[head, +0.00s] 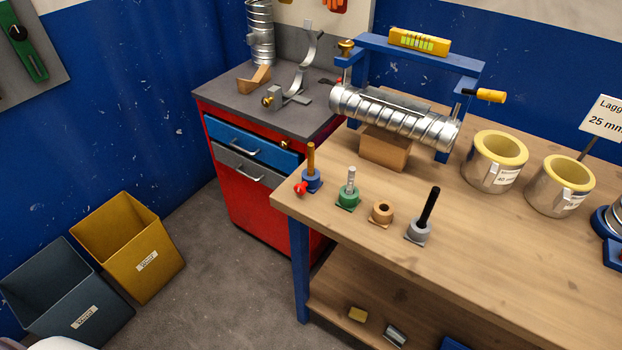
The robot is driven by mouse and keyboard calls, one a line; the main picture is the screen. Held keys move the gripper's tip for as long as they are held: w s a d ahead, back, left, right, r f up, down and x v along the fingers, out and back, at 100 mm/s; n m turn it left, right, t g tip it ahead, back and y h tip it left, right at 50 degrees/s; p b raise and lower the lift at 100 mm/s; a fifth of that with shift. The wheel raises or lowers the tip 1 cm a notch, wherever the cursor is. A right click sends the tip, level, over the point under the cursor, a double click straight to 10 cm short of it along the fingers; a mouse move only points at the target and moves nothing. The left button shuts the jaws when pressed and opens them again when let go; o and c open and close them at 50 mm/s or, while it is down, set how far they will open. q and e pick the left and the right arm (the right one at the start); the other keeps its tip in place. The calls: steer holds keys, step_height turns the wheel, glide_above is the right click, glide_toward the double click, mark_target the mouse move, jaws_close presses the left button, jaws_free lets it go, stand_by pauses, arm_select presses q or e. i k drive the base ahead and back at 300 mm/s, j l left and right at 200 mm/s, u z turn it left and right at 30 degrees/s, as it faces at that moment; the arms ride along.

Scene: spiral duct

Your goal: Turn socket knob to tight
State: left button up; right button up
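Several small sockets stand in a row near the left front corner of the wooden bench. A blue socket (312,183) holds an upright wooden rod (311,158) and has a small red knob (300,188) on its left side. A green socket (347,199) holds a grey threaded rod, a tan socket (381,213) looks empty, and a grey socket (418,233) holds a tilted black rod. The red knob looks like the socket knob; its tight or loose setting is too small to tell. Neither of my grippers is in view.
The wooden bench (480,235) carries a spiral duct (395,117) in a blue frame and two lagging rings (495,162) (560,186). A red cabinet (245,195) stands behind left. Yellow (128,245) and grey-blue (65,295) bins stand on the floor. The bench front is clear.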

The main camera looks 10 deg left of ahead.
mark_target(301, 189)
steer(key=z, duration=0.95)
steer(key=j+z, duration=0.9)
steer(key=j, duration=0.15)
steer(key=k+j+z, duration=0.15)
steer(key=j+z, duration=0.3)
